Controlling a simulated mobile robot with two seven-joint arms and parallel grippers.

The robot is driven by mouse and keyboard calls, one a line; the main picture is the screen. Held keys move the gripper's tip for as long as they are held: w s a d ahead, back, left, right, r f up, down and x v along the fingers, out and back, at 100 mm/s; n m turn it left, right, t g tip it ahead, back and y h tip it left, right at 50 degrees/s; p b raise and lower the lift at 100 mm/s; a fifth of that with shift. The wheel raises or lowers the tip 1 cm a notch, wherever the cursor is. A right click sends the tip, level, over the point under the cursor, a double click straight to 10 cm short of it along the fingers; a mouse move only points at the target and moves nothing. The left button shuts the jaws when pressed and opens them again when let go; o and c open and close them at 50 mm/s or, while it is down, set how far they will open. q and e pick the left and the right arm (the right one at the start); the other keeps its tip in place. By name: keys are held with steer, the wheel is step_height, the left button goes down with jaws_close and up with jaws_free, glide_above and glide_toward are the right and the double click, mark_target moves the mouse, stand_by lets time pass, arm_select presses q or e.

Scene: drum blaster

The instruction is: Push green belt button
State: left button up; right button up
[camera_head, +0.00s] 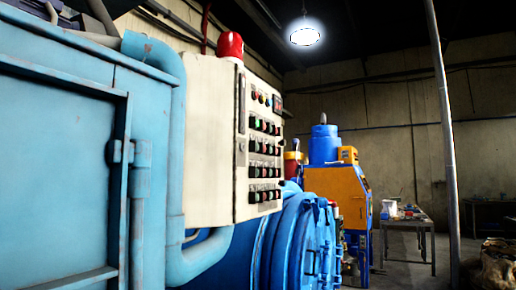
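The control panel (210,150) is a cream-white box on the side of a light-blue machine, with a red dome lamp (230,45) on top. Its button face (262,150) is seen at a steep angle and carries several rows of small dark, red and green buttons. Small green spots show among them, such as a green button (252,122) in the upper row. The labels are too small to read, so I cannot tell which one is the green belt button. Neither of my grippers is in view.
The light-blue machine (60,170) fills the left side. A blue round drum (300,240) stands below the panel. An orange and blue machine (340,195), a table (410,222) and a grey pole (442,120) are to the right. Some dark floor shows at the lower right.

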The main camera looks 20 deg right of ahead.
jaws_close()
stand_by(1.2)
